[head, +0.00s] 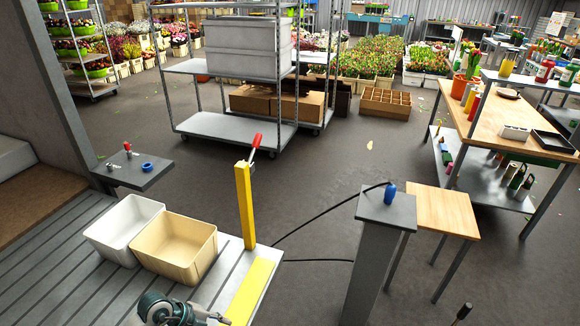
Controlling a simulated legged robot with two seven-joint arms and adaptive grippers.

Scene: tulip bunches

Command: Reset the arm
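A grey-green rounded part of my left arm, with the gripper (205,315), shows at the bottom edge, left of centre. It is in front of the slatted grey platform and next to the yellow strip at its edge. The picture's lower edge cuts it off, so I cannot tell whether the fingers are open or shut, and I see nothing held.
A white bin (122,228) and a tan bin (175,248) stand on the platform, both apparently empty. A grey pedestal (378,250) holds a blue object. A wooden-topped stand (442,210) is beside it.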

